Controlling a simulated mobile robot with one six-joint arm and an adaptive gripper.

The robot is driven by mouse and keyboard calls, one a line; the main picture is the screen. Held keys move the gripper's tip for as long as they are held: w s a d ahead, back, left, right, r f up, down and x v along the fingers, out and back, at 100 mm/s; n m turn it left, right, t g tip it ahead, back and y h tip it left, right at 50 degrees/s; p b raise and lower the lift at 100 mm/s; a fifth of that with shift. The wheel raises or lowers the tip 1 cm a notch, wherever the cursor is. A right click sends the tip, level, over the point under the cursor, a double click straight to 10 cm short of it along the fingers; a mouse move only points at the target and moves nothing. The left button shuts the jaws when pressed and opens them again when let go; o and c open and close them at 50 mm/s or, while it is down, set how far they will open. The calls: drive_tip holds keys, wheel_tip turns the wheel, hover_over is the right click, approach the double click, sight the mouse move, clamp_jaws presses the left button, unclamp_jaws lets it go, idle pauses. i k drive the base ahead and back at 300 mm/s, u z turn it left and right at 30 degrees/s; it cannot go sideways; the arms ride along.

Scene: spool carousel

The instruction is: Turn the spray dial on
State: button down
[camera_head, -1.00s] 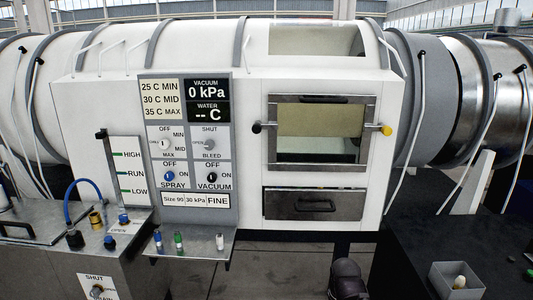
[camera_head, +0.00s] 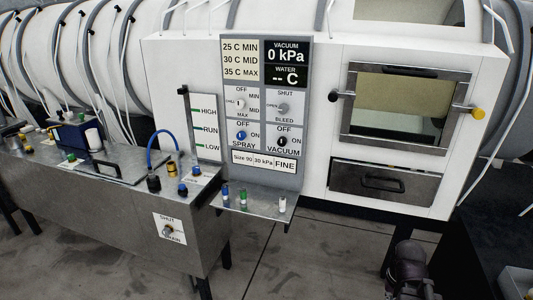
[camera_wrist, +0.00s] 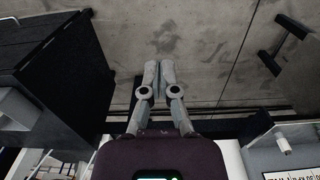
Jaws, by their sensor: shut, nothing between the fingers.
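The spray dial (camera_head: 241,135) is a small blue knob on the grey control panel (camera_head: 232,172), left of the black vacuum dial (camera_head: 282,141). OFF is printed above it, ON to its right and SPRAY below. Its exact pointer direction is too small to tell. In the wrist view my gripper (camera_wrist: 158,68) is shut and empty, its fingertips together over the concrete floor. It is well away from the panel. The dark arm part at the bottom right of the head view is mine; the fingers are not visible there.
A metal shelf (camera_head: 255,205) with several small coloured pegs juts out below the panel. A steel tank bench (camera_head: 190,240) with a blue hose (camera_head: 160,138) and a drain knob stands at left. A windowed door (camera_head: 405,110) and drawer (camera_head: 385,183) are at right. Open floor lies in front.

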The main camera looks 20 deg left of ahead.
sight(241, 135)
drive_tip(key=k, duration=0.65)
drive_tip(key=u, duration=0.35)
drive_tip(key=i, duration=1.6)
drive_tip(key=z, duration=0.15)
